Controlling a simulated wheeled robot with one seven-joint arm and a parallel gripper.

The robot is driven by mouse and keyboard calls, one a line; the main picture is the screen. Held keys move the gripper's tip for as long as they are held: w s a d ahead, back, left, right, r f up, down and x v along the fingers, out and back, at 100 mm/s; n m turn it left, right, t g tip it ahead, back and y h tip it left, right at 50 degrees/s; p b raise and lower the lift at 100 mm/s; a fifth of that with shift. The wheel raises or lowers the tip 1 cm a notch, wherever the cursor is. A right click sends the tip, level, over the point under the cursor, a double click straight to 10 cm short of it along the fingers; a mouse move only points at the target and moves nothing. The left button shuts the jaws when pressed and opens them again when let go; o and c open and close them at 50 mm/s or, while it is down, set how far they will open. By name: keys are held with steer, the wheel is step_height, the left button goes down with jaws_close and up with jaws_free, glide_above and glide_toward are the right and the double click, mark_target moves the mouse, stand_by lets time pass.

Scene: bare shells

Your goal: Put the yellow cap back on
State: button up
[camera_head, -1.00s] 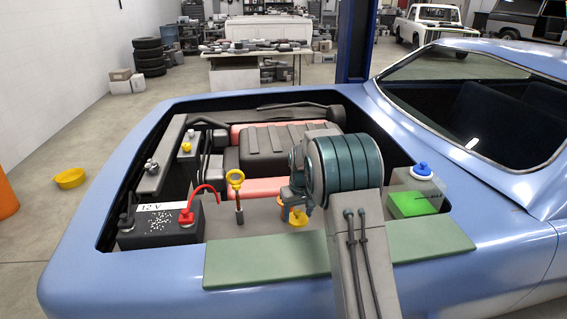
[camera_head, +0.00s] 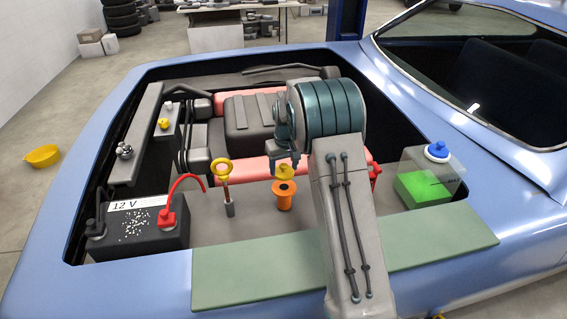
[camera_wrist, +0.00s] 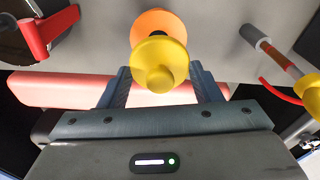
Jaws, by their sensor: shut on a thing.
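The yellow cap (camera_head: 285,172) is held by my gripper (camera_head: 287,158), which is shut on it. In the head view the cap hangs just above the orange filler neck (camera_head: 284,199), whose dark opening shows below it; they look apart. In the wrist view the cap (camera_wrist: 160,65) sits between my fingers (camera_wrist: 160,82), and the orange neck (camera_wrist: 153,24) shows partly hidden behind it. I cannot tell from these views whether the cap is exactly centred over the neck.
A yellow-ringed dipstick (camera_head: 221,172) stands left of the neck. The battery (camera_head: 140,232) with a red cable (camera_head: 186,184) is further left. A tank with green liquid (camera_head: 428,186) and a blue cap (camera_head: 437,150) is right. A green mat (camera_head: 250,277) covers the front edge.

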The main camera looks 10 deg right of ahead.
mark_target(284, 187)
steer(key=shift+f+b, duration=1.5)
steer(key=shift+f, duration=1.2)
steer(key=shift+r, duration=0.1)
steer(key=shift+f+b, duration=0.2)
steer(key=shift+b, duration=0.3)
steer(key=o, duration=1.4)
steer(key=shift+r, duration=0.1)
steer(key=shift+r+p, duration=2.05)
steer(key=shift+r, duration=1.4)
